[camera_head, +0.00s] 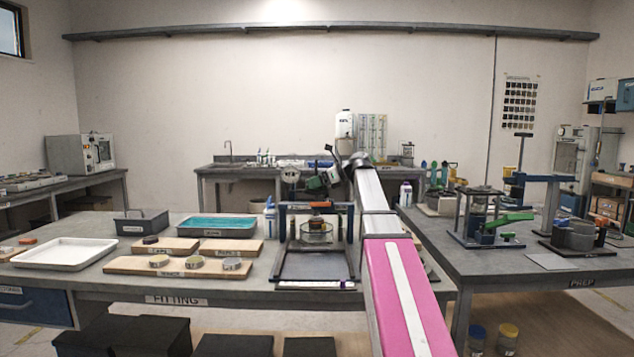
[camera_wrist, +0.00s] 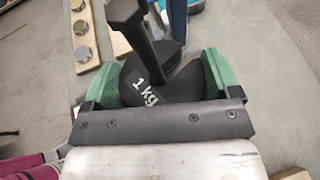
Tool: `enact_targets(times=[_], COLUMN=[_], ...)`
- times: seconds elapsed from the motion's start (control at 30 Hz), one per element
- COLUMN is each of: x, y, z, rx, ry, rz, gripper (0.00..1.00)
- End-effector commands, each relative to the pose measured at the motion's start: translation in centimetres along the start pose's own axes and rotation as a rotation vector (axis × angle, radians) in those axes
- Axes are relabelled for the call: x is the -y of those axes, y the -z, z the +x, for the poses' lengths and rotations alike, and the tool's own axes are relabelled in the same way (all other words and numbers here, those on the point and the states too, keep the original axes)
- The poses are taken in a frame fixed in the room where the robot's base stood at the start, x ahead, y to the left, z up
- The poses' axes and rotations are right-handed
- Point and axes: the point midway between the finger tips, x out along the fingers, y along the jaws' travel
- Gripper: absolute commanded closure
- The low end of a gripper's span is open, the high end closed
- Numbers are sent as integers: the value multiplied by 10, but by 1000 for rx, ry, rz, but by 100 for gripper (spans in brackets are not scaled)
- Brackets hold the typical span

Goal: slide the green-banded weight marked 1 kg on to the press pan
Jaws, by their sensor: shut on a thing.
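My gripper (camera_wrist: 160,75) is shut on a dark weight (camera_wrist: 145,88) marked "1 kg". Green pads press its left and right sides; no separate green band on the weight is clear. A black post (camera_wrist: 128,22) crosses in front of its far part; whether it belongs to the weight I cannot tell. In the head view my gripper (camera_head: 318,182) is above the back of a blue-framed press (camera_head: 283,232) on the fitting bench. The press has a round pan (camera_head: 316,239) under an orange-brown piece (camera_head: 317,222). The weight is not clear in the head view.
Wooden boards (camera_head: 125,265) with several discs, a white tray (camera_head: 65,252) and a teal tray (camera_head: 216,227) lie left of the press. The prep bench (camera_head: 480,262) at right bears another apparatus with a green lever (camera_head: 508,219). My pink arm crosses the gap between benches.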

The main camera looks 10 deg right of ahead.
Motion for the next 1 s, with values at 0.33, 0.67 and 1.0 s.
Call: enact_targets(times=[0.33, 0.67, 1.0], x=[0, 0, 0], y=[1, 3, 2], z=[1, 1, 0], rx=[3, -1, 0], ry=[0, 0, 0], rz=[-1, 0, 0], gripper=[64, 0, 0])
